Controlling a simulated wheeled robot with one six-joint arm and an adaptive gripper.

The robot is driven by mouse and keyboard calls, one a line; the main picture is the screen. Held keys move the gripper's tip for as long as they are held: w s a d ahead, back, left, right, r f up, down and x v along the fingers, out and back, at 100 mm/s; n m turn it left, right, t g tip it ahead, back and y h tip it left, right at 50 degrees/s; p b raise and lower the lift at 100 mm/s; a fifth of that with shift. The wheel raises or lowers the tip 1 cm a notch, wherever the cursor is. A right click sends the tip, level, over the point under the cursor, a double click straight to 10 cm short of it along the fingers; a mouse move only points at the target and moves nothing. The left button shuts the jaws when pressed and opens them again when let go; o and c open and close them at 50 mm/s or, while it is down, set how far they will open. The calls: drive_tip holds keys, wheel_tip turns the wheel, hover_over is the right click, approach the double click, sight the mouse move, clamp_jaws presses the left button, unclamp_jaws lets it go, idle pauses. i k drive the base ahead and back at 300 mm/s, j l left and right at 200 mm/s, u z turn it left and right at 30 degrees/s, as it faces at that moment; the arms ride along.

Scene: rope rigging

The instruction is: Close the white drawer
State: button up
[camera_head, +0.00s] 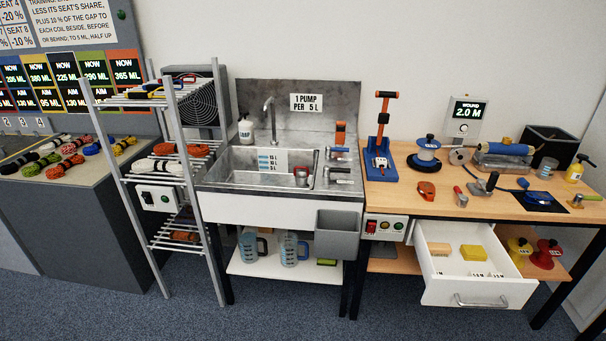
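The white drawer (478,292) stands pulled out from under the wooden workbench (450,203) at the right. Its front faces me and carries a grey bar handle (481,302). Inside lie a tan block (439,249), a yellow block (473,254) and small white labelled pieces near the front. My gripper is not in this view, so its state and its distance from the drawer do not show.
A metal sink (270,165) with a grey bin (337,235) stands left of the workbench. A wire rack (165,150) with rope coils stands further left. Red and yellow spools (546,254) sit on the lower shelf beside the drawer. The blue carpet in front is clear.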

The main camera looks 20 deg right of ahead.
sight(453, 289)
drive_tip(key=z, duration=1.35)
drive_tip(key=j+u, duration=0.15)
drive_tip(key=u, duration=0.15)
